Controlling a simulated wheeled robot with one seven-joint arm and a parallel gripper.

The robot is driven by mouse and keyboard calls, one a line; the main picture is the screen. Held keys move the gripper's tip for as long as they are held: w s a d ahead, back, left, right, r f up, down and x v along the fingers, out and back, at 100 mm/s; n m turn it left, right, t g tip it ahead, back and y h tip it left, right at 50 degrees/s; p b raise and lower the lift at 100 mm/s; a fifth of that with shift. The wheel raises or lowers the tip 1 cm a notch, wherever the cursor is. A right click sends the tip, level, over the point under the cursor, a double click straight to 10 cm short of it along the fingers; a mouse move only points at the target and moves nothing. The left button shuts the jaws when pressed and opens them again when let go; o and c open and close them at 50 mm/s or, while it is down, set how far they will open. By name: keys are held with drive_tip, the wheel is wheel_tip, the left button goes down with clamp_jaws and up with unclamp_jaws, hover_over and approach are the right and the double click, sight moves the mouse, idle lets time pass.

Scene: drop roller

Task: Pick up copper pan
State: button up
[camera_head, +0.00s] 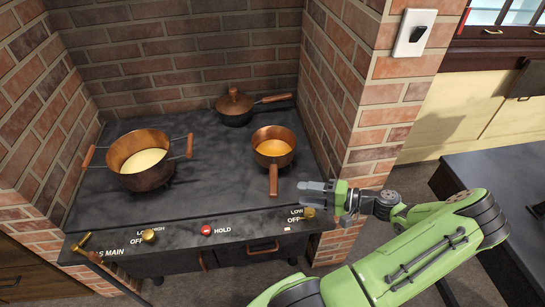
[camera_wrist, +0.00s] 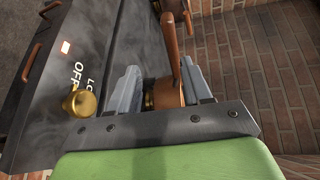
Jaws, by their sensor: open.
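A small copper pan (camera_head: 273,141) with one long handle stands on the dark stove top at the right. Its handle (camera_head: 273,180) points to the front edge, and its inside looks orange. My gripper (camera_head: 312,193) is open and empty, just right of the handle's end and apart from it in the head view. In the wrist view, the copper handle (camera_wrist: 171,50) appears beyond and between the two grey fingers of my gripper (camera_wrist: 160,65). The pan's body is partly hidden there by the fingers and palm.
A two-handled copper pot (camera_head: 143,172) with pale contents stands at left. A lidded pan (camera_head: 234,106) stands at the back. Brass knobs (camera_head: 308,213) and a red button (camera_head: 206,230) line the front panel. A brick wall (camera_head: 345,105) closes the right side.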

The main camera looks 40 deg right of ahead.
drive_tip(key=s+d+m+t+h, duration=0.2)
drive_tip(key=d, duration=0.1)
drive_tip(key=b, duration=0.3)
approach(274, 163)
drive_tip(key=w+a+f, duration=0.1)
drive_tip(key=w+a, duration=0.6)
drive_tip(key=shift+a+f, duration=0.25)
drive_tip(key=shift+a, duration=0.05)
clamp_jaws()
idle(0.5)
drive_tip(key=shift+r, duration=0.1)
